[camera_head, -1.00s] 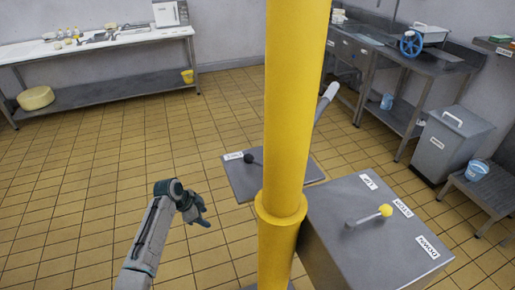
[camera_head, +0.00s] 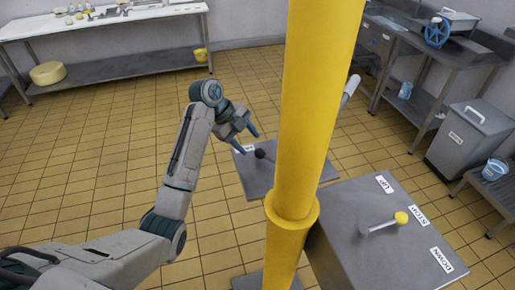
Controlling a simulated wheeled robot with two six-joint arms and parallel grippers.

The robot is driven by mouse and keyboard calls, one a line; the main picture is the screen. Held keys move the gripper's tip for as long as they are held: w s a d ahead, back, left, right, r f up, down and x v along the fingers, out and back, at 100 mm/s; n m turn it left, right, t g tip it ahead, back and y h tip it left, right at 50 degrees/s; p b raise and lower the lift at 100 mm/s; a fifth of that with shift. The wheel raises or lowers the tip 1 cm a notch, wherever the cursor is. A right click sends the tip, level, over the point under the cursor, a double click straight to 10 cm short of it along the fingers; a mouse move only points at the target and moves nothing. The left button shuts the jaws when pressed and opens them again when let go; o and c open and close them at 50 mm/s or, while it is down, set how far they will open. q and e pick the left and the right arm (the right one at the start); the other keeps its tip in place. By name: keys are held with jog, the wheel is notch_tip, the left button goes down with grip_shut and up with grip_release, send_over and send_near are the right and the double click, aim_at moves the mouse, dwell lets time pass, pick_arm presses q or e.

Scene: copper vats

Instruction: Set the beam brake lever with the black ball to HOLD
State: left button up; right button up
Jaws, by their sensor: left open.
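The lever with the black ball (camera_head: 260,153) stands on a low grey plate (camera_head: 259,184), left of a thick yellow post. The post hides the right part of the lever and some of the plate. A white label (camera_head: 243,149) lies left of the ball, its text unreadable here; no HOLD mark can be read. My left gripper (camera_head: 247,142) is open and empty, with its fingertips just up and left of the ball in the picture. I cannot tell its height above the plate; no contact shows. My right gripper is not in view.
The yellow post (camera_head: 305,130) stands close to my left gripper's right. A grey box (camera_head: 365,260) carries a yellow-ball lever (camera_head: 400,218) with UP, STOP and DOWN labels. A light-tipped rod (camera_head: 350,88) shows behind the post. The tiled floor at left is clear.

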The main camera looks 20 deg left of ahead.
aim_at(258, 151)
pick_arm(q)
jog(key=x, duration=0.2)
jog(key=p+x, duration=0.1)
jog(key=x, duration=0.1)
jog(key=shift+w+d+f, duration=0.1)
jog(key=shift+w+d, duration=0.1)
jog(key=shift+d, duration=0.25)
jog(key=shift+w+d+f, duration=0.1)
jog(key=shift+d+f, duration=0.1)
jog(key=shift+f, duration=0.4)
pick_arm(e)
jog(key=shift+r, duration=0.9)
